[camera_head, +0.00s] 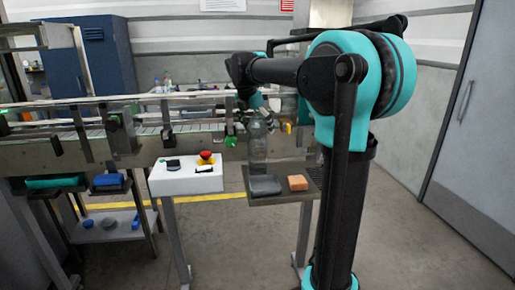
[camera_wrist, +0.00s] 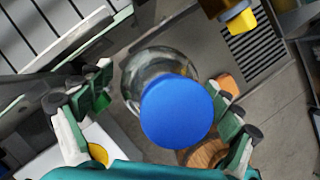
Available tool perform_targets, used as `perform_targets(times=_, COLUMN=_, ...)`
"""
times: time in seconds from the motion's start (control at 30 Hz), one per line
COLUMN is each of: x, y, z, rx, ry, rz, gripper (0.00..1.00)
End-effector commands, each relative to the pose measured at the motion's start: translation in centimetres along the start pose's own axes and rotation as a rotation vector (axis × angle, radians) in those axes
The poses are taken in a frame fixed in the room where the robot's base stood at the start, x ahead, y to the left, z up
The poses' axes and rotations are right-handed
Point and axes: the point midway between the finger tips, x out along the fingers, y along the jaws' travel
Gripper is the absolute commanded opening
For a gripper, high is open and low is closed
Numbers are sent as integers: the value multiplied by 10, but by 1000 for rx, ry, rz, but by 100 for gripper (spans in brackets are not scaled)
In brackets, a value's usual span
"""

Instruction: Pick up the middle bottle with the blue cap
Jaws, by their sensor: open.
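The bottle with the blue cap (camera_wrist: 177,112) is seen from above in the wrist view, its clear round body (camera_wrist: 135,75) showing beyond the cap. In the head view a clear bottle (camera_head: 258,143) stands upright over the small grey shelf; its top is hidden by my gripper and arm. My gripper (camera_wrist: 168,108) is open, with one green-padded finger on each side of the cap. The cap lies between the fingers; I see no clear contact on the left, and on the right the gap is small. No other bottle clearly stands beside it in the head view.
A dark block (camera_head: 264,186) and an orange block (camera_head: 298,183) lie on the shelf. A white box with a red button (camera_head: 206,155) is left of it. The conveyor (camera_head: 200,128) runs behind. A yellow part (camera_wrist: 243,20) and a brown round thing (camera_wrist: 203,154) are near.

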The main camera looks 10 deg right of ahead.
Motion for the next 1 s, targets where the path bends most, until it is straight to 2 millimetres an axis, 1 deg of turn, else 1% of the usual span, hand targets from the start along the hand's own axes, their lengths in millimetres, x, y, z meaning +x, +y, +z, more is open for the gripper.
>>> perform_targets(times=0.07, x=0, y=0, z=0, rx=0, ry=0, rz=0, gripper=91)
perform_targets(times=0.17, x=0, y=0, z=0, rx=0, ry=0, rz=0, gripper=80)
perform_targets(times=0.7, x=0, y=0, z=0, rx=0, ry=0, rz=0, gripper=13)
perform_targets(times=0.77, x=0, y=0, z=0, rx=0, ry=0, rz=0, gripper=7)
perform_targets(times=1.0, x=-2, y=0, z=1, rx=0, ry=-1, rz=0, gripper=6)
